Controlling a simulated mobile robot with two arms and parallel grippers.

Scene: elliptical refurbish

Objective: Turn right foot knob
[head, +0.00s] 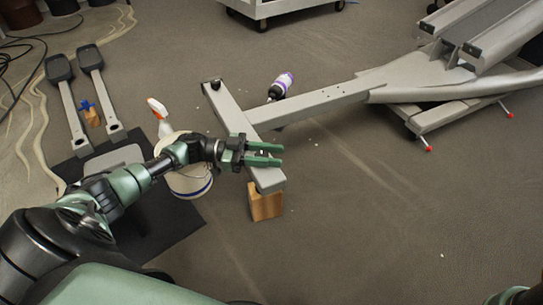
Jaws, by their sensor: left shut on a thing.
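The grey elliptical frame (320,101) lies on the floor, with a crossbar foot (226,107) at its near end. My left gripper (282,154) is at the near end of this crossbar, its two green fingers reaching across it. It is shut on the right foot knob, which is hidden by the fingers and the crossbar. A dark knob (215,85) shows at the crossbar's far end. My right gripper is out of view; only a bit of my right arm shows at the bottom right corner.
A wooden block (265,203) stands under the crossbar's near end. A white bucket (188,182), a spray bottle (158,112) and a purple-labelled bottle (281,86) are close by. Two pedal arms (97,84) lie at the left. The floor at the lower right is clear.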

